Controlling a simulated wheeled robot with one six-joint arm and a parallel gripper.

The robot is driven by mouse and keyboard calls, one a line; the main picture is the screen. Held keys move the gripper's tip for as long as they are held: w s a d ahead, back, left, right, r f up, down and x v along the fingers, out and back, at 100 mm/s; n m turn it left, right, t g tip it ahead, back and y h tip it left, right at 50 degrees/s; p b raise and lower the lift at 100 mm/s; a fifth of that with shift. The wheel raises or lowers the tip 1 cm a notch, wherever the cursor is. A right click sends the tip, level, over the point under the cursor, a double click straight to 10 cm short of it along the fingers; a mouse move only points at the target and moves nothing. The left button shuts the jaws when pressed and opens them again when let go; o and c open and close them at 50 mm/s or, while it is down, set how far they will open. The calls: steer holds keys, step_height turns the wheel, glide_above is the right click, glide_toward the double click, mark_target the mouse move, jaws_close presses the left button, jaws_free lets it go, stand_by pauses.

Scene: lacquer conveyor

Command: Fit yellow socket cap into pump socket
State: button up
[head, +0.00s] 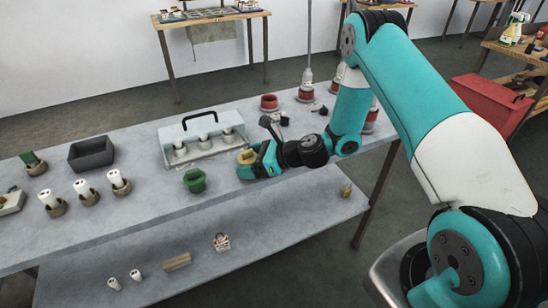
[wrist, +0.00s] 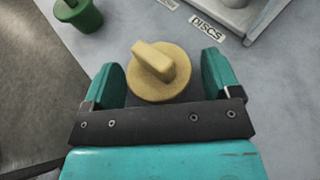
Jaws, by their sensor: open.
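The yellow socket cap (wrist: 177,86) is a round disc with a raised bar grip on top. It lies between the two teal fingers of my open gripper (wrist: 162,72) in the wrist view, with a gap on each side. In the head view the cap (head: 246,156) shows at the tip of my gripper (head: 249,165), over the grey table, partly hidden by the fingers. I cannot tell whether it touches the table. I cannot tell which thing is the pump socket.
A green capped piece (head: 194,181) stands left of my gripper. Behind is a clear-fronted case (head: 204,148) with a black handle, near a "DISCS" label (wrist: 207,26). A dark bin (head: 91,153) and several white cylinders in brown rings stand left. Red round pieces (head: 269,102) stand behind.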

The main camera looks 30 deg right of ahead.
steer(key=s+f+b+v, duration=0.1)
steer(key=b+v, duration=0.1)
steer(key=v, duration=1.5)
steer(key=s+a+r+n+g+h, duration=0.1)
steer(key=s+a+r+n+g, duration=0.25)
steer(key=a+n, duration=0.35)
steer(key=s+a+r+n+g, duration=0.25)
steer(key=a+r+n, duration=0.25)
steer(key=n, duration=0.4)
steer(key=s+a+r+n+g+h, duration=0.1)
steer(key=s+a+r+n+h, duration=0.1)
steer(key=s+r+n, duration=0.2)
steer(key=s+a+r+n+g+h, duration=0.1)
steer(key=s+a+r+n+h, duration=0.1)
steer(key=s+n, duration=0.8)
step_height(320, 180, up, 3)
steer(key=n+h, duration=0.1)
steer(key=n, duration=0.2)
steer(key=shift+a, duration=0.4)
steer(key=shift+f, duration=0.1)
